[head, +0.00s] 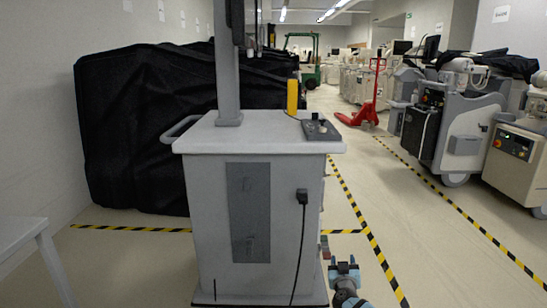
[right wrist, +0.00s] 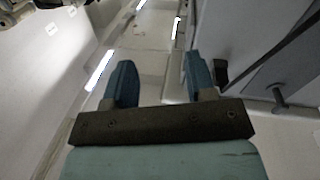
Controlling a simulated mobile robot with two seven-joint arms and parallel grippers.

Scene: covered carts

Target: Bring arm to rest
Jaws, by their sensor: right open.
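My right gripper (head: 344,266) shows at the bottom of the head view, just right of the grey cart (head: 190,143). It points upward, and its two blue fingers stand apart with nothing between them. In the right wrist view the same gripper (right wrist: 162,82) is open and empty, with ceiling and wall behind it. A grey surface with a dark edge lies close to its right finger in that view. My left gripper is in neither view.
A red pallet jack (head: 368,108) and grey machines (head: 467,135) stand at right. Taped floor (head: 400,215) between is clear. A white table (head: 22,228) is at left.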

